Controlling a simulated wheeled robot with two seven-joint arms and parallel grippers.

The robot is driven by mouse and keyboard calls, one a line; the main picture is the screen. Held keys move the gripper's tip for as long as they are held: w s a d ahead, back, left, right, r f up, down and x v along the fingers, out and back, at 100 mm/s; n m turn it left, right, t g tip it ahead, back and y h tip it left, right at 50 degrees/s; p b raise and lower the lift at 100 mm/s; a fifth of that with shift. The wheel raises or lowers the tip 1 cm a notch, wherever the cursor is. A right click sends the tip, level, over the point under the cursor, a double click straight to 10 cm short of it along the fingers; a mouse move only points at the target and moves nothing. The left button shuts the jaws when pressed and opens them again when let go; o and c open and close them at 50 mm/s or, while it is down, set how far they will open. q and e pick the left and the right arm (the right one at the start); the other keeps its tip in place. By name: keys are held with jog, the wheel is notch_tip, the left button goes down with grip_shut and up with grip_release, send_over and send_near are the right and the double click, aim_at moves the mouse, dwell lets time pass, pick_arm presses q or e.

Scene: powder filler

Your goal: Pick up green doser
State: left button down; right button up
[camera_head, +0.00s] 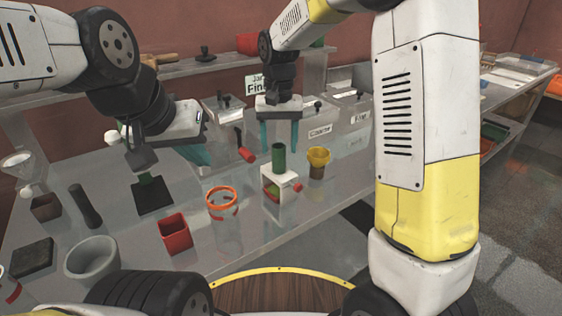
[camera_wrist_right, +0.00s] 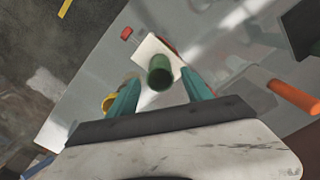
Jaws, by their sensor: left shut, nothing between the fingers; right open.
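The green doser (camera_head: 278,158) is a dark green cylinder standing upright in a small white holder (camera_head: 270,188) on the table. In the right wrist view the doser (camera_wrist_right: 160,72) shows between the teal fingertips, with the white holder (camera_wrist_right: 150,48) beyond it. My right gripper (camera_head: 279,146) is open and points down, one finger to each side of the doser in the picture. Gaps show on both sides, and I see no contact. My left gripper (camera_head: 197,154) is shut and empty, left of the doser over the table.
An orange-rimmed clear jar (camera_head: 221,197), a red square cup (camera_head: 175,234) and a yellow-topped container (camera_head: 318,160) stand near the holder. A grey bowl (camera_head: 92,258) is at front left. Metal bins with labels (camera_head: 320,131) line the back.

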aim_at(278, 160)
notch_tip(278, 160, down, 5)
jog(key=shift+s+f, duration=0.15)
jog(key=shift+a, duration=0.1)
grip_shut()
